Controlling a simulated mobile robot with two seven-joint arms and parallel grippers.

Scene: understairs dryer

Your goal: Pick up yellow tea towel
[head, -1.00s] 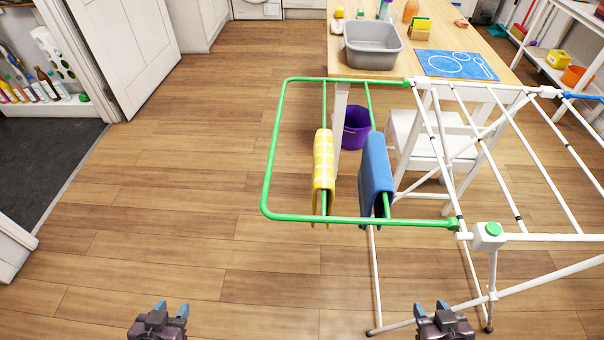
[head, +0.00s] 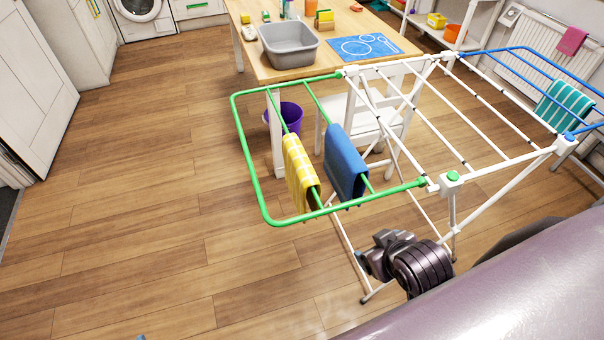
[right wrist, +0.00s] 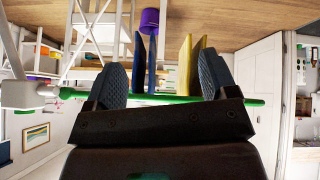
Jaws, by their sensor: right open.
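The yellow checked tea towel (head: 299,172) hangs folded over a green rail at the left end of the clothes airer (head: 262,205). A blue towel (head: 345,163) hangs on the parallel rail to its right. My right gripper (head: 366,260) is open and empty, below and right of both towels, apart from them. In the right wrist view, which looks upside down, the yellow towel (right wrist: 186,65) and blue towel (right wrist: 140,62) both appear between the spread fingers, farther off. Of my left gripper only a blue tip (head: 141,337) shows at the bottom edge.
The table (head: 262,74) behind the airer holds a grey basin (head: 289,46) and a blue mat. A purple bucket (head: 284,118) and white chair (head: 362,128) stand beneath. A striped teal towel (head: 563,105) hangs at the airer's right end. Floor at left is clear.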

